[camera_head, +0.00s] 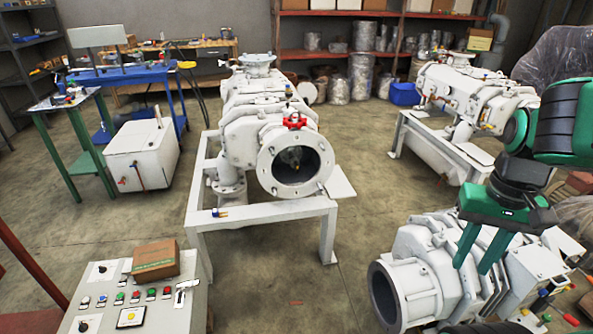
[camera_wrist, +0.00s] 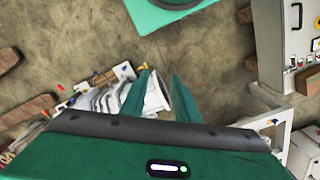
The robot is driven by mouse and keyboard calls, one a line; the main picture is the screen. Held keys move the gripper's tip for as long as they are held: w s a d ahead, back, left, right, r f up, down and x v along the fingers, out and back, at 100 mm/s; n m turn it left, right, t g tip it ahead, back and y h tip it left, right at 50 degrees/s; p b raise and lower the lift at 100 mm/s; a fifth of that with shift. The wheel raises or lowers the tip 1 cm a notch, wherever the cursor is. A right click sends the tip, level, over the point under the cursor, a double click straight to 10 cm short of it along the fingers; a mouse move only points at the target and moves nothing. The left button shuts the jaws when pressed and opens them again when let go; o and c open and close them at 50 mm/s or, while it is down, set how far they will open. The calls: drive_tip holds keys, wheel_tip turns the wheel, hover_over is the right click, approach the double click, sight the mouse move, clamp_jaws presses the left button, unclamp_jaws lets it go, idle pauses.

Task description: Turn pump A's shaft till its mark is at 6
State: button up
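A white pump (camera_head: 240,130) stands on a white frame in the middle of the head view. Its round front flange (camera_head: 268,180) is open towards me, with a small dark part inside that may be the shaft. A second white pump (camera_head: 415,285) sits low at the right. A third pump (camera_head: 470,95) stands behind at the right. No label tells which is pump A, and no mark or numbers can be read. My green gripper (camera_head: 472,268) is above the low right pump, fingers down, open and empty. It also shows in the wrist view (camera_wrist: 161,76), apart from the pump below.
A control panel (camera_head: 135,300) with buttons and a cardboard box (camera_head: 155,260) stands at the front left. A white tank (camera_head: 140,155) and a blue table (camera_head: 130,75) are behind it. Open floor lies between the middle pump's frame (camera_head: 265,212) and the right pump.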

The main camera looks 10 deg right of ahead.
drive_tip(key=w+d+f+n+h, duration=0.2)
drive_tip(key=w+d, duration=0.3)
drive_tip(key=w, duration=0.4)
drive_tip(key=w+d+f+n+t+h, duration=0.1)
drive_tip(key=w+d+f+n+h, duration=0.2)
drive_tip(key=w+d, duration=0.35)
drive_tip(key=w+d+f+n+h, duration=0.2)
drive_tip(key=w+d, duration=0.2)
drive_tip(key=w, duration=0.7)
drive_tip(key=w+d+f+n+t+h, duration=0.15)
drive_tip(key=w+n, duration=0.25)
drive_tip(key=w, duration=0.5)
drive_tip(key=w+f+n+t+h, duration=0.2)
drive_tip(key=w+n+t+h, duration=0.15)
drive_tip(key=w, duration=0.45)
drive_tip(key=w+a+f+n+t, duration=0.2)
drive_tip(key=w+a+n+t, duration=0.25)
drive_tip(key=w+n, duration=0.35)
drive_tip(key=n+t+y, duration=0.8)
drive_tip(key=n+y, duration=0.4)
drive_tip(key=n, duration=0.8)
approach(297, 169)
drive_tip(key=w, duration=1)
drive_tip(key=shift+w+r, duration=0.1)
drive_tip(key=shift+w, duration=0.3)
